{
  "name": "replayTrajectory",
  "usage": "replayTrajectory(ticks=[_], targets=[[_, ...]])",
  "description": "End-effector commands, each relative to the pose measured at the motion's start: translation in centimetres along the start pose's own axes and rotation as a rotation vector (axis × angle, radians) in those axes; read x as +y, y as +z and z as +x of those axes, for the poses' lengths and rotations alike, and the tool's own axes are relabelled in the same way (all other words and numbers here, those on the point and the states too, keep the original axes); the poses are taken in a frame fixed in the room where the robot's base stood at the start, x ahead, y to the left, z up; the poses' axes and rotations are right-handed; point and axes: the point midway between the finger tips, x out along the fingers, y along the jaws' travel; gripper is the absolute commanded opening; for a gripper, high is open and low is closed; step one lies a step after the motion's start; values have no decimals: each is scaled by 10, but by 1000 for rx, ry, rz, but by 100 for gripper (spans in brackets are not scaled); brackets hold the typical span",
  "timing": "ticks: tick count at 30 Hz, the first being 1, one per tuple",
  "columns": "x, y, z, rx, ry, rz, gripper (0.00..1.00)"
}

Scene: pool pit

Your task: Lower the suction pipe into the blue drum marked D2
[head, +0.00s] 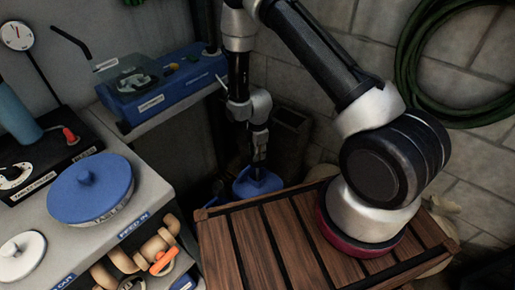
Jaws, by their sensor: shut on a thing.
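A blue drum (257,183) stands low in the gap behind the wooden slatted top. I cannot read a D2 mark on it. My gripper (258,162) points down at the top of this drum, small and dark in the view. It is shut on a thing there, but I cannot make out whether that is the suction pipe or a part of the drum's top. I cannot pick out the suction pipe with certainty. A second blue shape (218,190) shows just left of the drum, mostly hidden.
A wooden slatted crate top (235,248) lies in front of the drum. The bench at left carries a blue-lidded pot (90,188) and a white lid (20,255). A blue device (160,92) sits on a shelf. A green hose (408,75) hangs on the block wall.

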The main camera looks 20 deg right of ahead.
Motion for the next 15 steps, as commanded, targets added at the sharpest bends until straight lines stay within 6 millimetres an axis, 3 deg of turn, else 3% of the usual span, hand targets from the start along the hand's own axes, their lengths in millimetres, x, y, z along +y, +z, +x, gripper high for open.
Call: replayTrajectory(ticks=[15], targets=[[0,0,46,0,-1,0,0]])
